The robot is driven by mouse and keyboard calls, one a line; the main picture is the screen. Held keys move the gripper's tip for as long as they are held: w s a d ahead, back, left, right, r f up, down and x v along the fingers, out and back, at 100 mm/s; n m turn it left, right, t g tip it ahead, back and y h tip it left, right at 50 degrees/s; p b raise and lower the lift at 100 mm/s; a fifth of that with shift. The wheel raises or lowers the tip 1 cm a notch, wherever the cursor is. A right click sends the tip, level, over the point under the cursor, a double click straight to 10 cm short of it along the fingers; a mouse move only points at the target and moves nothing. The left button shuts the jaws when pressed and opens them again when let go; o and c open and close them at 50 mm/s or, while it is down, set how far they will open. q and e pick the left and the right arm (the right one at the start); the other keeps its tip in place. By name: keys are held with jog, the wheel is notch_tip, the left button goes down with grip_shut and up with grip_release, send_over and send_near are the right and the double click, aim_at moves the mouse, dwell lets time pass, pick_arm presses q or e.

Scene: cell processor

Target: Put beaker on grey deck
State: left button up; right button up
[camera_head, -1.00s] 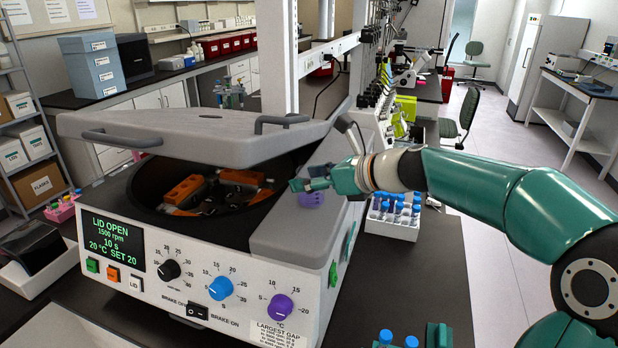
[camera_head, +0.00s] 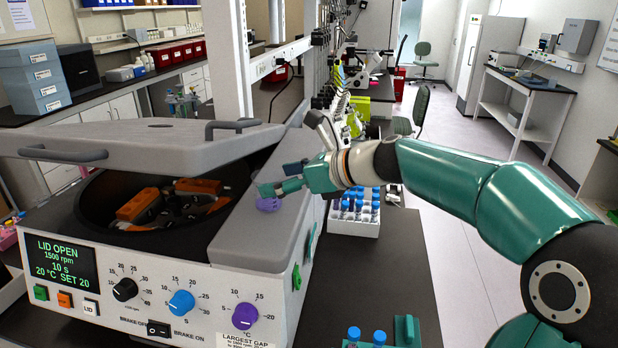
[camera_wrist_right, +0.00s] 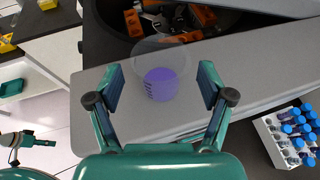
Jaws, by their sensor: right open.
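The beaker (camera_wrist_right: 160,80) is clear, with purple liquid in its lower part. It stands on the grey deck (camera_wrist_right: 110,135), the sloping-edged grey top beside the centrifuge bowl. In the head view only its purple part (camera_head: 268,204) shows clearly, on the grey deck (camera_head: 262,237). My right gripper (camera_wrist_right: 160,88) is open, with one finger on each side of the beaker and a visible gap to each. In the head view my right gripper (camera_head: 280,182) is above and around the beaker and hides its upper part.
The open centrifuge bowl (camera_head: 100,212) with orange buckets lies left of the deck, under a raised grey lid (camera_head: 150,140). A white rack of blue-capped tubes (camera_head: 352,228) stands right of the deck. The dark bench (camera_head: 395,270) in front of the rack is mostly clear.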

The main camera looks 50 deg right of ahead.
jog(key=b+v, duration=0.1)
jog(key=v, duration=0.7)
jog(key=shift+s+b, duration=0.15)
jog(key=shift+b, duration=0.2)
jog(key=shift+a+f, duration=0.1)
